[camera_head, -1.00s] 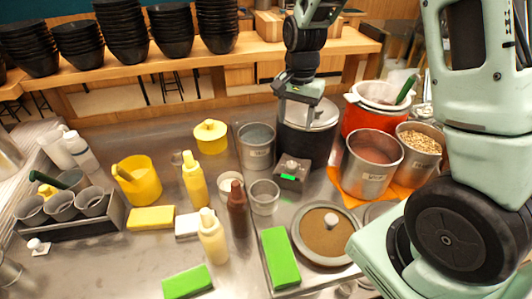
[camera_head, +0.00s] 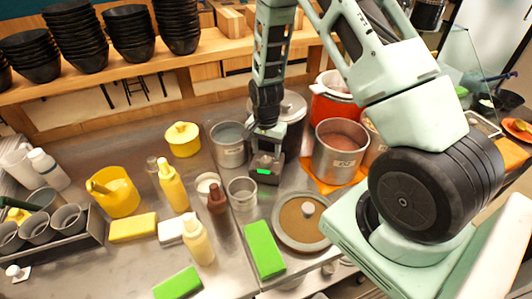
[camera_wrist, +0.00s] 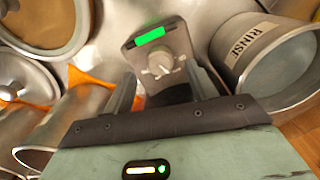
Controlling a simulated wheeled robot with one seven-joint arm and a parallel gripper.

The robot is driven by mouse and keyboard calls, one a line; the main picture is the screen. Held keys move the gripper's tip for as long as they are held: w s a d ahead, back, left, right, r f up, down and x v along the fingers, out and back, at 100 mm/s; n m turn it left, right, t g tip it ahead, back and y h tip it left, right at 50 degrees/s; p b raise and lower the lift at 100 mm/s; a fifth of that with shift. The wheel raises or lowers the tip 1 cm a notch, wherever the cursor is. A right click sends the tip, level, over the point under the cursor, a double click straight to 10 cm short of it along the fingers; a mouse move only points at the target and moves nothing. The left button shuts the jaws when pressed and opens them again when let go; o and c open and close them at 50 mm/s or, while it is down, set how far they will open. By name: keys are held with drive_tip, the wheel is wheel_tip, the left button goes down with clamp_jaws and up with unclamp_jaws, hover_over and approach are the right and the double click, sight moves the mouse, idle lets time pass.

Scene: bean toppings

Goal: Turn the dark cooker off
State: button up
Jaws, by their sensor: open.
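The dark cooker (camera_head: 293,118) stands at the back of the counter, partly hidden behind my arm. Its grey control box (camera_head: 265,170) sits at its front with a lit green strip. In the wrist view the box (camera_wrist: 183,38) shows the green strip and a round grey knob (camera_wrist: 160,66) with a pointer and markings around it. My gripper (camera_head: 267,147) is just above and behind the box in the head view. In the wrist view my gripper (camera_wrist: 166,80) is open, its fingers on either side below the knob, holding nothing. Whether a finger touches the box cannot be told.
A metal pot labelled RINSE (camera_wrist: 290,75) is close by the box; a metal pot (camera_head: 338,160) and red cooker (camera_head: 335,100) stand to the right.

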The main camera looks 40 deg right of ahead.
sight(266, 159)
drive_tip(key=shift+f, duration=1.5)
drive_tip(key=c, duration=1)
drive_tip(key=shift+n, duration=0.3)
drive_tip(key=n+b, duration=0.2)
drive_tip(key=n, duration=0.2)
drive_tip(key=n+b, duration=0.1)
drive_tip(key=n, duration=0.3)
drive_tip(key=shift+n, duration=0.3)
